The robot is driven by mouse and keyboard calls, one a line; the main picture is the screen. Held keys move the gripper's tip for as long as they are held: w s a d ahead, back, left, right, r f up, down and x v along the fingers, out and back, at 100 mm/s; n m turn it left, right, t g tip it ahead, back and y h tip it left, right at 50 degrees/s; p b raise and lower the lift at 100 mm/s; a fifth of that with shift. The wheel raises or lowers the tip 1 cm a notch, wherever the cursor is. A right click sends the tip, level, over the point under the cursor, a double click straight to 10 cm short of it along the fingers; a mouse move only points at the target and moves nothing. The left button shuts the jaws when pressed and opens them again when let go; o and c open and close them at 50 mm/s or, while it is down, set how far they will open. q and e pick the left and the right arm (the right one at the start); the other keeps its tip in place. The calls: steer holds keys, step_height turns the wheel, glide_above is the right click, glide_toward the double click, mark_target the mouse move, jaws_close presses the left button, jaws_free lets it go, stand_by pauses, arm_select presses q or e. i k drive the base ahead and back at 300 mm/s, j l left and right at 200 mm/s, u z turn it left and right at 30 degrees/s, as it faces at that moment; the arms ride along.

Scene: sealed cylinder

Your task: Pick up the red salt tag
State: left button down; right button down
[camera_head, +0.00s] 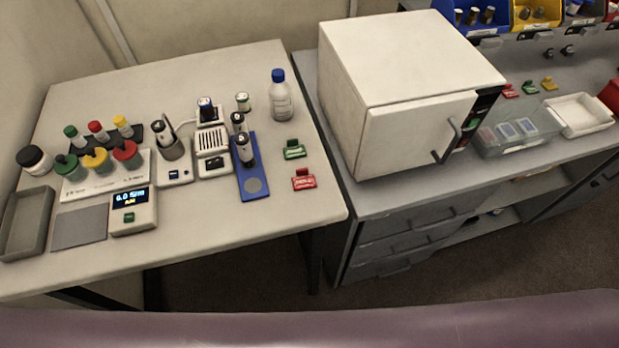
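A red tag (303,180) lies near the right front corner of the left table (210,240). It has faint light lettering that is too small to read. A green tag (294,149) lies just behind it. Another red tag (510,90) lies on the right bench, beside the white oven, with a green and a yellow one. I cannot tell from the lettering which red tag is the salt tag. Neither of my grippers is in view.
A blue pad (250,185) with dark vials stands left of the near red tag. A blue-capped bottle (281,100) stands behind the green tag. The white oven (400,80) rises to the right. A scale (134,215) sits at the front left.

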mark_target(303, 181)
steer(key=k+j+z, duration=0.1)
steer(key=z, duration=0.25)
steer(key=k+j+z, duration=0.15)
steer(key=z, duration=0.15)
steer(key=j, duration=0.1)
